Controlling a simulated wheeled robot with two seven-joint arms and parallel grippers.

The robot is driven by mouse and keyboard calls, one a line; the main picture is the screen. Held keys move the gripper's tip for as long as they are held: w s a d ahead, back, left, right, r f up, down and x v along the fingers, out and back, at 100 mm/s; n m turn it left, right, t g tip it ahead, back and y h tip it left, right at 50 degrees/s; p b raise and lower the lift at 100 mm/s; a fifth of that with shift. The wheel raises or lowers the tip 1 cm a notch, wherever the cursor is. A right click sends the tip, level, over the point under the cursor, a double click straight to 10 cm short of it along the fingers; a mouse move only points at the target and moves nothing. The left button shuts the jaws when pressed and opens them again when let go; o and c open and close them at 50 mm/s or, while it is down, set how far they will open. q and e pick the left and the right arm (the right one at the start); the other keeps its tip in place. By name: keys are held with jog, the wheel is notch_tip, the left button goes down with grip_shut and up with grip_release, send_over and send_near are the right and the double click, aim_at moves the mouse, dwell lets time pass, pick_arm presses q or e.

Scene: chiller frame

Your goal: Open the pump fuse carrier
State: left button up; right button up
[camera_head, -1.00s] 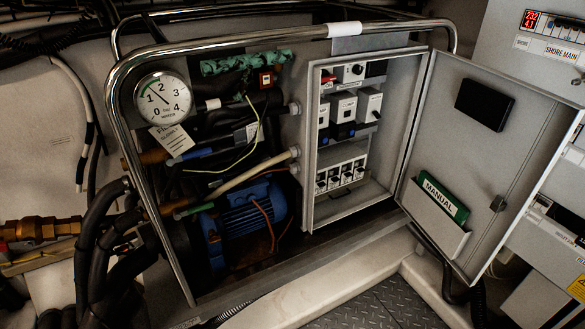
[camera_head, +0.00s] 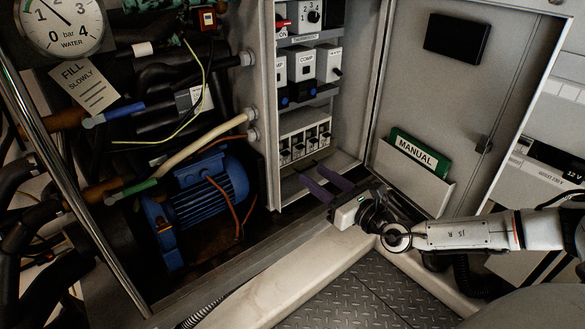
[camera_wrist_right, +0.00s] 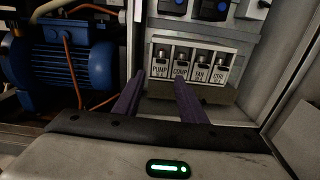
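The row of fuse carriers (camera_head: 305,142) sits low in the open electrical box. In the right wrist view the pump fuse carrier (camera_wrist_right: 161,63) is the leftmost, labelled PUMP, beside the ones marked COMP, FAN and CTRL. Its small dark handle is upright, like the others. My right gripper (camera_head: 324,179) is in front of and below the fuse row, with its purple fingers pointing toward the box. In the right wrist view its fingers (camera_wrist_right: 160,82) are spread apart with nothing between them, apart from the carriers. My left gripper is not in view.
The box door (camera_head: 460,75) stands open on the right, with a green manual (camera_head: 413,149) in its pocket. A blue pump motor (camera_head: 205,190) and hoses are left of the box. A pale frame rail (camera_head: 290,275) runs below my right gripper.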

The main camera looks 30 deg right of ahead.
aim_at(288, 154)
jog(key=w, duration=0.4)
jog(key=w+b, duration=0.1)
jog(key=w, duration=0.4)
jog(key=shift+a+r, duration=0.2)
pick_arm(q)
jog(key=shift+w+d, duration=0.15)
pick_arm(e)
jog(key=shift+w+a+n, duration=0.1)
jog(key=shift+w+n, duration=0.2)
jog(key=shift+w, duration=0.4)
